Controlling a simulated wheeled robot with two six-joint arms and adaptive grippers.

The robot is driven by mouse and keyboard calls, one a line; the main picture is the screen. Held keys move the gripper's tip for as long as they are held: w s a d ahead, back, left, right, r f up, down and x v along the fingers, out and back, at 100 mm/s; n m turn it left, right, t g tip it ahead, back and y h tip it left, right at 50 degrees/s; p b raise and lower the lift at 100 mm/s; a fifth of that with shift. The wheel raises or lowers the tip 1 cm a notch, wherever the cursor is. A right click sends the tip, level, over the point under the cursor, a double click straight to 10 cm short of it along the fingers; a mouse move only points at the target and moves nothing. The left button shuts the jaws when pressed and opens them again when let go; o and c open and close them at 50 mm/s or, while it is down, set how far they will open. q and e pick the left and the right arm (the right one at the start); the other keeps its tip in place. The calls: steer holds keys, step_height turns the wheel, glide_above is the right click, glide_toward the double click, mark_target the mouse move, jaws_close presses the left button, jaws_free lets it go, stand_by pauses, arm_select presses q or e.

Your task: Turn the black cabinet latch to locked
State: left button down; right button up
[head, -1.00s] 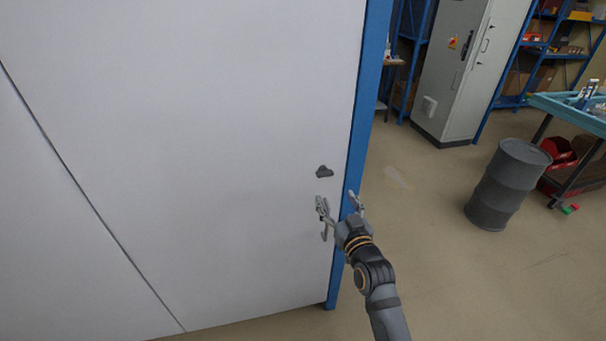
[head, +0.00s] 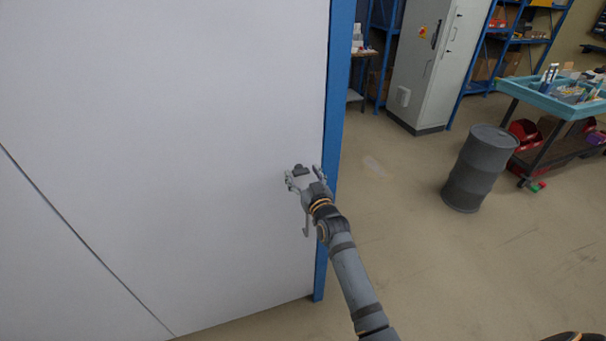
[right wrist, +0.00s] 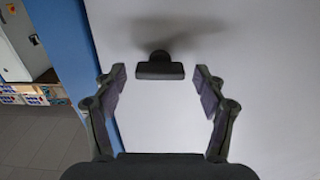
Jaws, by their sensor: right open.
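The black latch (head: 299,167) is a small dark knob on the white cabinet door (head: 200,120), close to its blue right edge. In the right wrist view the latch (right wrist: 160,70) shows a flat bar lying level across the picture, with a round base behind it. My right gripper (head: 304,177) is open at the latch. In the right wrist view its two fingers stand left and right of the bar, with a gap on each side. I see no contact. The gripper partly covers the latch in the head view. My left gripper is not in view.
A blue post (head: 333,150) borders the door's right side. A thin grey hooked piece (head: 306,228) hangs below the gripper. A grey drum (head: 475,168), a grey cabinet (head: 420,65) and a blue-topped cart (head: 540,98) stand farther right. Open floor lies between.

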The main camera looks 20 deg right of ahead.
steer(key=shift+c, duration=0.2)
steer(key=c, duration=1.1)
